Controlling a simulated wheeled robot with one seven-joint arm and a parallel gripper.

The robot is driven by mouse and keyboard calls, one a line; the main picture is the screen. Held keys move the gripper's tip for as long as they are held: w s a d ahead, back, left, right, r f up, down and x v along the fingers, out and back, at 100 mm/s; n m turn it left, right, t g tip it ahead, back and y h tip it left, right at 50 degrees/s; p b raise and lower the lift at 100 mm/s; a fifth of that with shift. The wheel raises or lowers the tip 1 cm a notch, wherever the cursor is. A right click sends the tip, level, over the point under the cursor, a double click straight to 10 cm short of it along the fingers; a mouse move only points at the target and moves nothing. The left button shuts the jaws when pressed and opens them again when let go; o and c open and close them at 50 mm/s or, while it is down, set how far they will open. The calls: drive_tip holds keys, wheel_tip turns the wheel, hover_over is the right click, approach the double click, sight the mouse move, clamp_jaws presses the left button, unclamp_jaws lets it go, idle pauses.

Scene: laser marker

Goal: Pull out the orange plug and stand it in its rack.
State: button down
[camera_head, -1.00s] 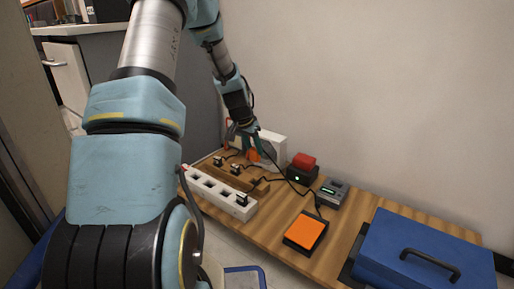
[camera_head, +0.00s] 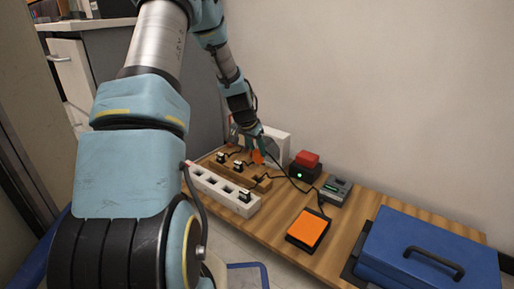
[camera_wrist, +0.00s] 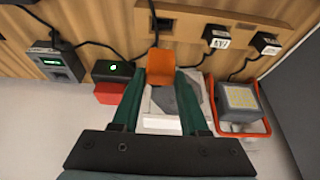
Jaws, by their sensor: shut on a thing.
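My gripper (camera_head: 250,143) is at the back left of the table, shut on the orange plug (camera_head: 257,157). In the wrist view the plug (camera_wrist: 161,66) sits between the green fingertips (camera_wrist: 158,82), with a black cable at its far end. It is apart from the white power strip (camera_head: 210,187), which has a black plug (camera_head: 244,196) at its right end. The wooden rack (camera_head: 263,184) lies between the strip and my gripper. It holds black plugs, and shows in the wrist view (camera_wrist: 187,23) just beyond the orange plug. The plug's exact height is unclear.
A red button on a black box (camera_head: 306,160) and a grey device (camera_head: 335,189) are to the right. An orange-topped pad (camera_head: 307,231) and a blue case (camera_head: 425,250) are nearer. An orange-framed lamp (camera_wrist: 240,105) and a white device (camera_wrist: 168,122) are close to my fingers.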

sight(256, 160)
drive_tip(key=shift+f+b, duration=1.2)
drive_tip(key=shift+f, duration=1.65)
drive_tip(key=shift+r+p, duration=0.1)
drive_tip(key=shift+p, duration=0.85)
drive_tip(key=shift+f+b, duration=0.65)
drive_tip(key=shift+f, duration=1.15)
idle(0.4)
drive_tip(key=shift+c, duration=1.7)
unclamp_jaws()
drive_tip(key=w+d+r+p+v, duration=0.1)
drive_tip(key=p+v, duration=0.9)
drive_tip(key=v, duration=0.6)
drive_tip(key=shift+w+d+r+p, duration=0.2)
drive_tip(key=shift+w+d+p, duration=0.05)
drive_tip(key=shift+w+p, duration=0.05)
